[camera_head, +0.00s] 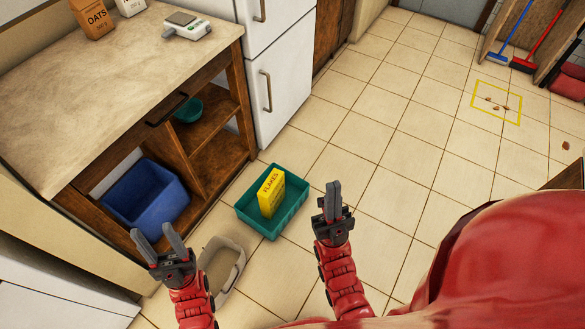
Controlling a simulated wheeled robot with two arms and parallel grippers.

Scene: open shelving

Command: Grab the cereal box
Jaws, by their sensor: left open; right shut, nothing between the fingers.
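The yellow cereal box (271,193), marked FLAKES, stands upright in a green tray (298,205) on the tiled floor. My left gripper (154,240) is open and empty, to the left of the tray and below it in the picture, in front of the wooden unit. My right gripper (333,189) is shut and empty, to the right of the tray. Neither gripper touches the box.
A beige bin (238,270) is beside my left arm. A wooden unit (222,150) holds a blue bin (146,203) and a green bowl (188,110). An OATS box (91,17) stands on its countertop. Right floor is mostly clear, with crumbs in a yellow square (497,103).

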